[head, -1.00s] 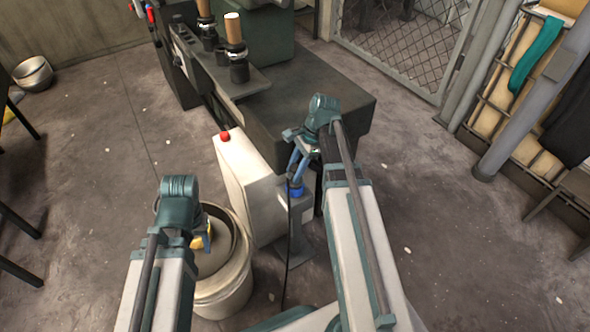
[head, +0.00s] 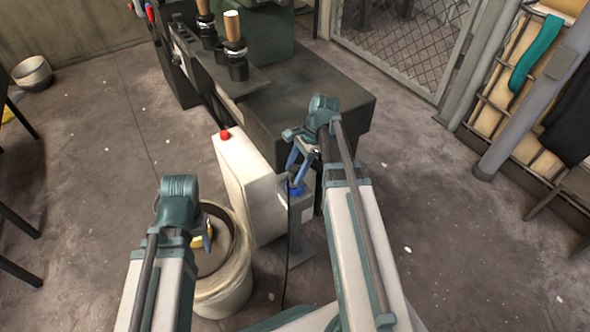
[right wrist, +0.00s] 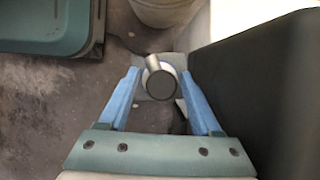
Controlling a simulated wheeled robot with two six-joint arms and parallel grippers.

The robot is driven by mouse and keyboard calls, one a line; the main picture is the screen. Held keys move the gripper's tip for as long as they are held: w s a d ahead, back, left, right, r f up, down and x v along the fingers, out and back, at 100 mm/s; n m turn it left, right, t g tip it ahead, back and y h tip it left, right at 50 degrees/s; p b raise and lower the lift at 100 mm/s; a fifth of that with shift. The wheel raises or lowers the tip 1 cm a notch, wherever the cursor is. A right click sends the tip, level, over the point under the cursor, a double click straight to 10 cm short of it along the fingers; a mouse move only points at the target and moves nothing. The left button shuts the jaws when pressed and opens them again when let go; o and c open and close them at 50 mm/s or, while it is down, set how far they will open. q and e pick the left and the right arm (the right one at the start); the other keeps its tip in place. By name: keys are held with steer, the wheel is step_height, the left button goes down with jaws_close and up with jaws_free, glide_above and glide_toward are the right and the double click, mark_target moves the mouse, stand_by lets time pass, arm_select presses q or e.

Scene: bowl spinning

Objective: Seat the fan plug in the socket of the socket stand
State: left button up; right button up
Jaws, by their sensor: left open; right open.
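The socket stand (head: 301,226) is a grey post on a flat base plate, with a blue socket (head: 294,188) at its top. The fan plug (right wrist: 160,83) is a dark round body with a short stub, seen end-on in the right wrist view. A pale ring shows around it. A black cable (head: 287,250) hangs down in front of the stand. My right gripper (head: 297,174) is open above the stand top, its blue fingers either side of the plug with gaps. How deep the plug sits is hidden. My left gripper (head: 208,238) is open over the bucket, partly hidden by its arm.
A pale bucket (head: 240,280) stands below my left gripper. A white box with a red button (head: 224,135) stands left of the stand. A dark machine block (head: 320,95) rises close behind my right gripper.

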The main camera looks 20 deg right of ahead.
steer(key=p+v, duration=1.2)
steer(key=v, duration=0.1)
steer(key=shift+d+r+p, duration=0.15)
steer(key=shift+r+p, duration=0.15)
steer(key=shift+r, duration=0.1)
steer(key=s+a+r+n+h+p, duration=0.2)
steer(key=s+a+r+n+p, duration=0.4)
steer(key=a+r+n+p, duration=0.4)
steer(key=s+a+r+n+h+p, duration=0.3)
steer(key=s+a+r+n+p, duration=0.2)
steer(key=a+r+n+p, duration=0.5)
steer(key=a+n+p, duration=0.1)
steer(key=a+p, duration=0.1)
steer(key=a, duration=0.3)
steer(key=shift+s+a+r+n+h, duration=0.15)
steer(key=shift+s+a+n+h, duration=0.15)
steer(key=shift+s+a, duration=0.1)
